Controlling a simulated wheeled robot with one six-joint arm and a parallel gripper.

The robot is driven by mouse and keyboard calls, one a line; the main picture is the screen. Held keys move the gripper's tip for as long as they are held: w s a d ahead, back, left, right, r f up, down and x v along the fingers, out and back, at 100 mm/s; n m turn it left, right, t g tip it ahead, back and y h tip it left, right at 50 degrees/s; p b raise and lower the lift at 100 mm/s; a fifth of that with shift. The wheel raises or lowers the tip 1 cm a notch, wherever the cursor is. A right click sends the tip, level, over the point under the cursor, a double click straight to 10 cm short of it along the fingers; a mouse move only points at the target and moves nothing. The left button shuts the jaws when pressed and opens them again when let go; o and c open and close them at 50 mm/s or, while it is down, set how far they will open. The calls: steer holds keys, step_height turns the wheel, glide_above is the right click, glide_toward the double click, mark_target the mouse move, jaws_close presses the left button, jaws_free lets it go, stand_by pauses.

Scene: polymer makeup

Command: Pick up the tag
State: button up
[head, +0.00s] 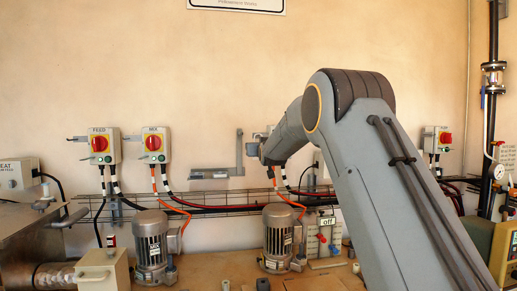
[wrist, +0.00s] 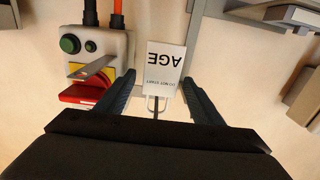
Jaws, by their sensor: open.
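The tag (wrist: 165,66) is a white card with black print, "AGE" and "DO NOT START", seen upside down in the wrist view. A thin metal loop (wrist: 154,103) shows at its lower edge. My gripper (wrist: 159,80) is open, with one dark finger on each side of the tag. The tag's printed end reaches past the fingertips. I see a gap on each side and cannot tell any contact. In the head view my arm reaches toward the wall; I cannot make out the tag there, and the jaws are not clear.
A switch box (wrist: 95,55) with a red and yellow handle and green button is close to the left finger in the wrist view. In the head view, switch boxes (head: 104,146), motors (head: 150,245) and cables line the wall.

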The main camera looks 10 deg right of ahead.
steer(key=shift+w, duration=0.15)
steer(key=c, duration=1.1)
steer(key=shift+r, duration=0.15)
steer(key=shift+r+b, duration=0.55)
steer(key=s+b, duration=0.5)
steer(key=s, duration=1.3)
steer(key=shift+r, duration=0.1)
